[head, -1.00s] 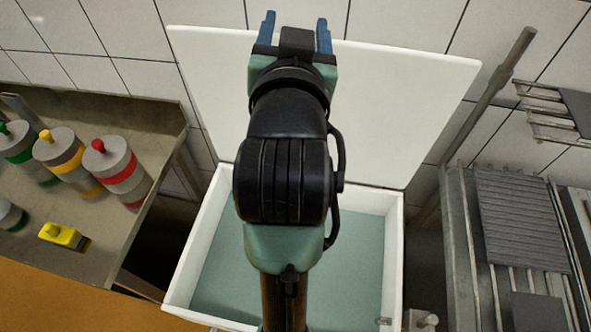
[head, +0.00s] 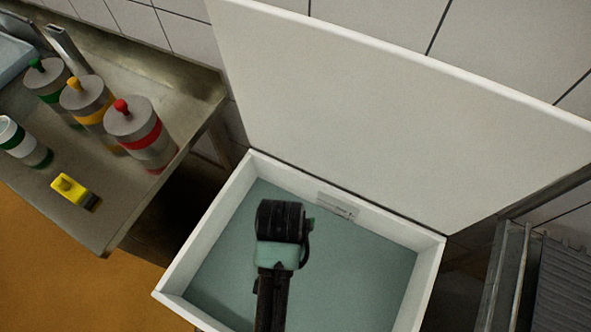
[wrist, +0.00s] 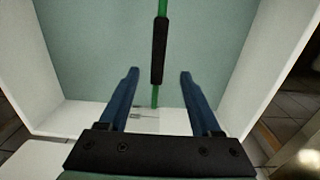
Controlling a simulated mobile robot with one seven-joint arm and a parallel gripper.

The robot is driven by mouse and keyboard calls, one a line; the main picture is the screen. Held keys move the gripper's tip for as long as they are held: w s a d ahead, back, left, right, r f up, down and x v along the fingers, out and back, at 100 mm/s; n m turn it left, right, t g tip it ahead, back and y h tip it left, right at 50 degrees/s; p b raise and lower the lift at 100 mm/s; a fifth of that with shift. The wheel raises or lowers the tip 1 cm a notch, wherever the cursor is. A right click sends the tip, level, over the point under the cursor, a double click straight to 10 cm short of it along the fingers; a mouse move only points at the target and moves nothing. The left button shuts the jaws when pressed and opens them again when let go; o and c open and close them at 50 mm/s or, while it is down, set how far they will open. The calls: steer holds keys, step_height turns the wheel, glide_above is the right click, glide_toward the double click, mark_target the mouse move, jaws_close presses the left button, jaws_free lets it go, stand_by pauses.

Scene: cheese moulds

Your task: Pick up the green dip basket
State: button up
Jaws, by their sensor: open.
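The green dip basket shows in the wrist view only as a green rod with a black grip (wrist: 159,50). The rod runs up and down the picture between my fingers, and the basket's body is out of sight. My gripper (wrist: 159,75) has two blue fingers, spread wide, with a clear gap on each side of the rod. I cannot tell how far the rod is from the fingers in depth. In the head view my arm reaches down into the white tub (head: 199,227), hiding the gripper and the basket.
The tub has a teal inside and high white walls; its large white lid (head: 390,110) stands open behind. A steel table (head: 130,195) at left holds canisters with green, yellow and red knobs and a yellow block (head: 72,188). A metal rack (head: 505,275) stands at right.

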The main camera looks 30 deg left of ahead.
steer(key=f, duration=0.6)
steer(key=shift+s+f, duration=0.25)
steer(key=shift+f, duration=0.15)
steer(key=shift+d+f, duration=0.15)
steer(key=shift+f, duration=2.75)
jaws_close()
steer(key=shift+w, duration=0.1)
